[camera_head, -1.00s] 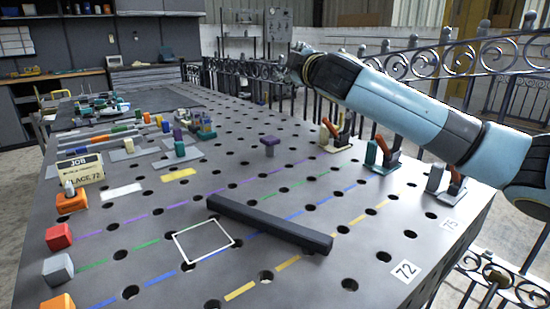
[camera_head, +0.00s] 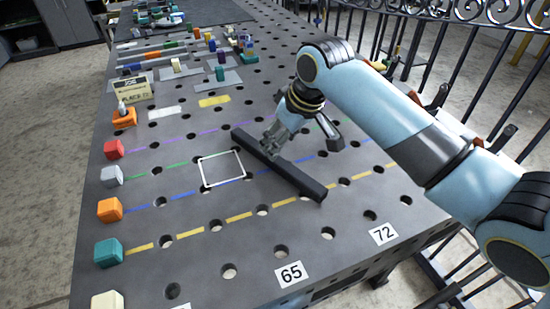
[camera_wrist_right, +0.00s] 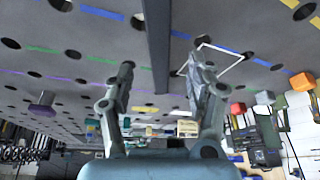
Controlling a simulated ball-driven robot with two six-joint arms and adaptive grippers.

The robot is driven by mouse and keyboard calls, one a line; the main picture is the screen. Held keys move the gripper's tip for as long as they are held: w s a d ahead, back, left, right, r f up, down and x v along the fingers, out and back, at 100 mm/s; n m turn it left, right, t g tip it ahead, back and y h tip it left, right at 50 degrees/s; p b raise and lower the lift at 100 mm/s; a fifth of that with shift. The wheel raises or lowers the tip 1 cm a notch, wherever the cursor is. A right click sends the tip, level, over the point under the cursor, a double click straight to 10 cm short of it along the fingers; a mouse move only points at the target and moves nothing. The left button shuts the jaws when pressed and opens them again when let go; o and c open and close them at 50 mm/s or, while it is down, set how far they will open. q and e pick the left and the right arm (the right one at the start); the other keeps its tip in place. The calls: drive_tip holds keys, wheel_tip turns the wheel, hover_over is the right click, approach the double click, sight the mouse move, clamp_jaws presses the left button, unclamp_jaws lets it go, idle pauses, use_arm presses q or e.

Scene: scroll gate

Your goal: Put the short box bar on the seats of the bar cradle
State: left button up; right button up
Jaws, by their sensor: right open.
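A dark box bar (camera_head: 290,174) lies slantwise on the perforated table; it looks like the short box bar. My right gripper (camera_head: 272,143) is over the bar's far half in the head view. In the right wrist view the bar (camera_wrist_right: 157,45) runs between the spread fingers of my right gripper (camera_wrist_right: 160,75), which is open; I cannot tell how far above the bar it is. I cannot pick out the bar cradle surely; grey plates with upright coloured blocks (camera_head: 220,74) stand farther back. My left gripper is not in view.
A white square outline (camera_head: 222,184) is left of the bar. Coloured blocks, among them a red block (camera_head: 113,149), line the left edge. A job card (camera_head: 132,89) stands behind them. Long coloured bars (camera_head: 140,57) lie farther back. A fence (camera_head: 450,50) runs along the right side.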

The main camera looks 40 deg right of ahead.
drive_tip(key=shift+x, duration=3.2)
drive_tip(key=shift+s, duration=0.2)
clamp_jaws()
